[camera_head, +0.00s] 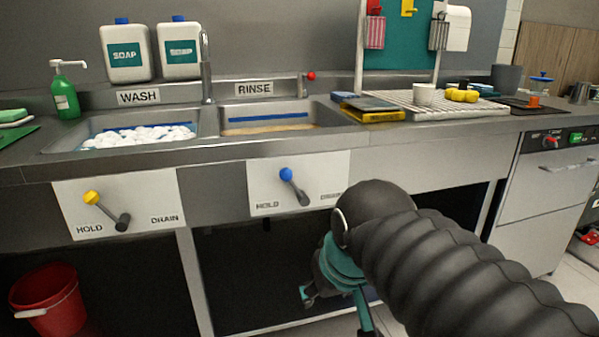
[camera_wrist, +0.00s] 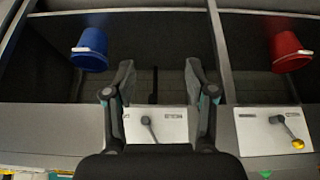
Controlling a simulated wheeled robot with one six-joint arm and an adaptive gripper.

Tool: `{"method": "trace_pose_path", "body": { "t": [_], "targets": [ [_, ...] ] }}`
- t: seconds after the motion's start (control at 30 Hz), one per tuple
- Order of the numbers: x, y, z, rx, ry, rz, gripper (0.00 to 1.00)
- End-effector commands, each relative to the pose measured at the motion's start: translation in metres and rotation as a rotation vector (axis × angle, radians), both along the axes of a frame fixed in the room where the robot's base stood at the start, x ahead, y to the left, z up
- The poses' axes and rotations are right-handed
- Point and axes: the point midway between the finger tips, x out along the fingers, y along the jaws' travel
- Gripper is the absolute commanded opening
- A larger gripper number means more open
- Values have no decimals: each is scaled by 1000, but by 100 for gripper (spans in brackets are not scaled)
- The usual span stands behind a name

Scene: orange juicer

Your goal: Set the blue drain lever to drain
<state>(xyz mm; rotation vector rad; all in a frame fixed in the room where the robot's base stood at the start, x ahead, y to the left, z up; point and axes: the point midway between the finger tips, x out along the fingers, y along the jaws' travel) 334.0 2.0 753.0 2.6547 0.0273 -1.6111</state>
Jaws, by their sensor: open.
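The blue drain lever (camera_head: 295,187) is on a white panel (camera_head: 258,183) below the RINSE sink. Its blue knob points up and left, leaning to the HOLD side; the DRAIN label is at right, partly covered by my arm. In the wrist view, which is upside down, the lever's grey shaft (camera_wrist: 148,128) shows between my fingers, and its knob end is hidden by my gripper body. My gripper (camera_wrist: 157,75) is open and empty, its fingers apart on either side of the lever in that picture. In the head view my gripper (camera_head: 335,298) is below the panel, partly behind my arm.
A yellow-knobbed lever (camera_head: 106,211) sits on the WASH panel at left. A red bucket (camera_head: 48,299) stands below it; a blue bucket (camera_wrist: 90,48) shows in the wrist view. The counter edge overhangs the panels. A dishwasher (camera_head: 540,195) stands at right.

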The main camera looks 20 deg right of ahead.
Motion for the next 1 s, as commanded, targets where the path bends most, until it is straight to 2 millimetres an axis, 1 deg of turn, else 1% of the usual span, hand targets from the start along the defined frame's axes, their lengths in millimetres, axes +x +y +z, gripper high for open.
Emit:
{"method": "trace_pose_path", "body": {
  "t": [0.03,0.2,0.4,0.5,0.6,0.73,0.87,1.0],
  "targets": [
    [18,0,17,-8,3,8,56],
    [70,0,77,-40,20,36,56],
    [128,1,135,-74,42,64,56],
    [155,3,158,-90,52,77,56],
    [178,5,175,-103,61,88,56],
    [200,7,191,-117,69,97,56],
    [212,8,200,-125,74,103,56],
    [217,9,201,-127,76,106,56]
  ]
}}
